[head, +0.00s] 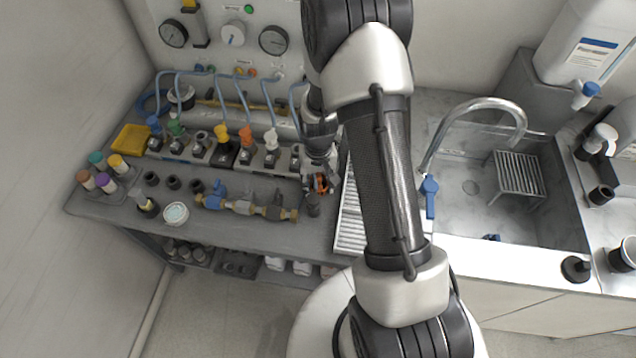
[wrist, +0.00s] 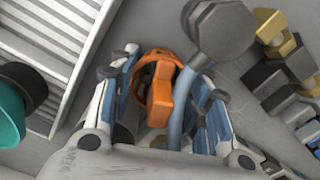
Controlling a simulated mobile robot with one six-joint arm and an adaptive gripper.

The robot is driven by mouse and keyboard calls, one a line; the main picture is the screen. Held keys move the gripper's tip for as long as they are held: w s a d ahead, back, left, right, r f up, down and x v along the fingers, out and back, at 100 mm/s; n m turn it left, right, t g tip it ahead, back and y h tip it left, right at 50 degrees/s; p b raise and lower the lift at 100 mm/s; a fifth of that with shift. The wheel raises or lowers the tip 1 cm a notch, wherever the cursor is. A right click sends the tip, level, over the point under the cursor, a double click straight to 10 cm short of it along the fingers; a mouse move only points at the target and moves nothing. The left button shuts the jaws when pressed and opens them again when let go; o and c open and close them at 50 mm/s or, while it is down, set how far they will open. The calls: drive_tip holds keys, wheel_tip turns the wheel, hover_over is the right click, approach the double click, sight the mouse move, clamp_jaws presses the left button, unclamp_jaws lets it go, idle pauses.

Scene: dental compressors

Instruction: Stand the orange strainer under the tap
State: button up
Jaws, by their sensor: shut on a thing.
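The orange strainer (head: 320,184) is between the fingers of my gripper (head: 318,176), at the right end of the workbench beside the ribbed drainboard. In the wrist view, the strainer (wrist: 158,92) shows an orange ring with a block-like orange part, and my gripper's blue-padded fingers (wrist: 165,75) are shut on it from both sides. From these views I cannot tell whether it touches the bench. The curved metal tap (head: 487,104) stands behind the sink (head: 470,205) on the right, well away from the strainer. A slatted rack (head: 520,173) is in the sink under the tap's outlet side.
The ribbed drainboard (head: 350,225) lies between bench and sink. A blue lever (head: 429,190) stands at the sink's left edge. A brass valve assembly (head: 243,206) and a row of fittings fill the bench left of my gripper. A white canister (head: 585,45) stands back right.

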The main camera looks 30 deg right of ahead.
drive_tip(key=shift+f, duration=0.1)
drive_tip(key=shift+f, duration=0.15)
drive_tip(key=o, duration=0.9)
